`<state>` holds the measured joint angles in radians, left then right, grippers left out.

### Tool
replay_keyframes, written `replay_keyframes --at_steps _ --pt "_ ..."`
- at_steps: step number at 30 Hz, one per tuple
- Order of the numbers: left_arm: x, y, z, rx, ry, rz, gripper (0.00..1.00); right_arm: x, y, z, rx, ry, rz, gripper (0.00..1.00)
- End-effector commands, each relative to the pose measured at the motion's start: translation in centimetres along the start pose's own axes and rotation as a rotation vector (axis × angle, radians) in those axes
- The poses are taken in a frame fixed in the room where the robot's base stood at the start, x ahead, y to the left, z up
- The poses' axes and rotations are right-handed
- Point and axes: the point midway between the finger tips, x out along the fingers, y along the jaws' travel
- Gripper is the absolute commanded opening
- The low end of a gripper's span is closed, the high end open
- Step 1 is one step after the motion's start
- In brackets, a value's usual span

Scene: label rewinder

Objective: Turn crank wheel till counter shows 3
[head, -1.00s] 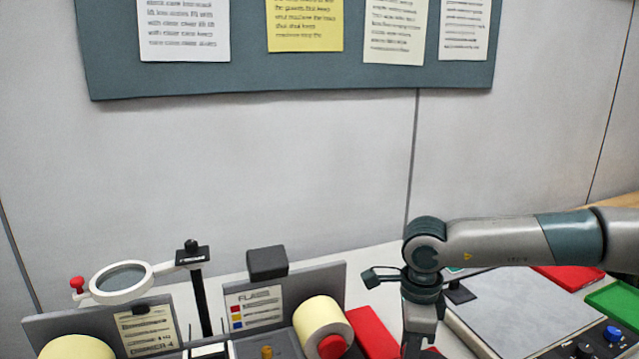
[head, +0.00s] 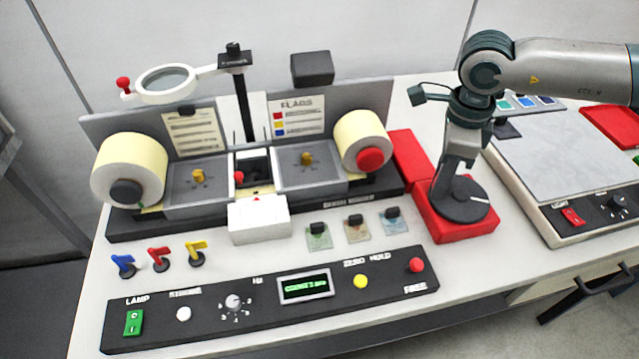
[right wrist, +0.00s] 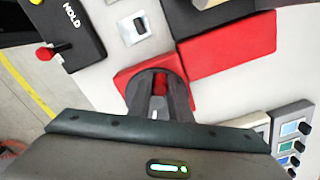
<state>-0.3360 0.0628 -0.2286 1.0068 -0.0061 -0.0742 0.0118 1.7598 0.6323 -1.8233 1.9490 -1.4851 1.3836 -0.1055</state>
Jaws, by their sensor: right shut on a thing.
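The crank wheel (head: 472,206) is a dark disc on a red base (head: 436,222), right of the label rewinder. My right gripper (head: 447,187) comes down on the wheel from above and is shut on it. In the right wrist view the gripper (right wrist: 158,108) covers part of the dark wheel, so the exact grip is hidden. The counter (head: 305,287) is a small screen on the black front panel with green text. The text seems to begin with COUNT; its digit is too small to read surely. My left gripper is not in view.
The rewinder has a left label roll (head: 130,170) and a right roll (head: 362,140). A magnifier (head: 165,82) stands above. The front panel (head: 210,318) carries a red button (head: 416,265) and a yellow button (head: 361,281). A grey-topped device (head: 570,160) stands right of the wheel.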

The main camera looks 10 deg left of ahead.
Motion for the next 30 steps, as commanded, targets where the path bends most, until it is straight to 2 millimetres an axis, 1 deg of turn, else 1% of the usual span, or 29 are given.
replay_keyframes --at_steps 1,26,27,29,30 --pt "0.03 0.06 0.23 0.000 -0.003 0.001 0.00 0.52 0.31 -0.05 -0.002 0.003 0.010 0.05" --pt "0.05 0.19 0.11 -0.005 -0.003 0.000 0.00 0.30 0.14 -0.08 -0.001 0.003 0.005 0.05" --pt "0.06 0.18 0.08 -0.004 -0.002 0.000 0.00 0.29 0.14 -0.08 -0.001 0.003 0.005 0.23" --pt "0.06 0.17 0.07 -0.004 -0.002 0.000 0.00 0.28 0.14 -0.08 0.000 0.003 0.005 0.36" --pt "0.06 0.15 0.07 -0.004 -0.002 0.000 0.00 0.27 0.14 -0.07 -0.001 0.003 0.005 0.38"
